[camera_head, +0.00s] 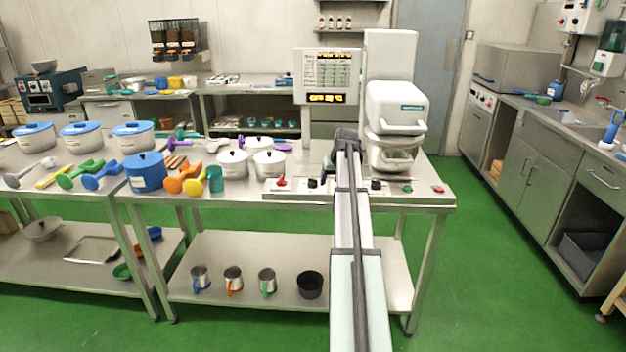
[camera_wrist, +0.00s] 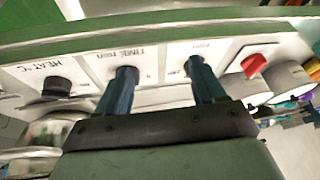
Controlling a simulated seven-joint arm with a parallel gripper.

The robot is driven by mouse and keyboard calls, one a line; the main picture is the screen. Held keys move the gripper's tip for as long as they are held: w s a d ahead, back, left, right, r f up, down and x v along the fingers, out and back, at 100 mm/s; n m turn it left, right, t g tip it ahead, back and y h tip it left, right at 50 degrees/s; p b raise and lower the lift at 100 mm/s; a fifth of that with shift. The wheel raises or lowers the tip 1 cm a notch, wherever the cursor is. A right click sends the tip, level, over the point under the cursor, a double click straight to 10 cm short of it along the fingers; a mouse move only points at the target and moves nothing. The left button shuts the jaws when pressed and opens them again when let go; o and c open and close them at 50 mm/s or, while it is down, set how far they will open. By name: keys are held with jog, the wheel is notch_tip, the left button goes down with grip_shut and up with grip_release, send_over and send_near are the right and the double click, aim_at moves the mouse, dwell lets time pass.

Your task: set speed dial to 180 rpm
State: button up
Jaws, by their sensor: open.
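The control panel (camera_wrist: 160,68) of the kettle machine fills the upper wrist view, with small labelled plates. The speed dial seems to be the black knob (camera_head: 313,183) left of my arm in the head view. The "TIME min" plate (camera_wrist: 124,55) lies behind the left finger. My gripper (camera_wrist: 160,80) is open, its two dark blue fingers spread before these plates with nothing visible between them. I cannot tell whether they touch the panel.
A black heat dial (camera_wrist: 57,87) is left of the fingers and a red knob (camera_wrist: 254,65) right of them in the wrist view. White pots (camera_head: 232,164) stand on the steel table (camera_head: 300,216). The kettle machine (camera_head: 396,105) rises behind the panel.

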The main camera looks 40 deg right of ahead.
aim_at(312, 179)
jog(key=w+d+r+n+y, duration=0.1)
jog(key=w+d+r+n, duration=0.25)
jog(key=w+r, duration=0.4)
jog(key=w+a+f+n, duration=0.1)
jog(key=f+n, duration=0.1)
jog(key=f, duration=0.1)
jog(key=w+a+f+n+y, duration=0.1)
jog(key=f+n, duration=0.1)
jog(key=f, duration=0.2)
jog(key=w+a+f+n+y, duration=0.1)
jog(key=f+n, duration=0.1)
jog(key=f, duration=0.2)
jog(key=shift+w+a+f+n, duration=0.15)
jog(key=shift+a+f+n, duration=0.05)
jog(key=shift+a+n, duration=0.1)
jog(key=c, duration=1.1)
jog(key=shift+o, duration=0.2)
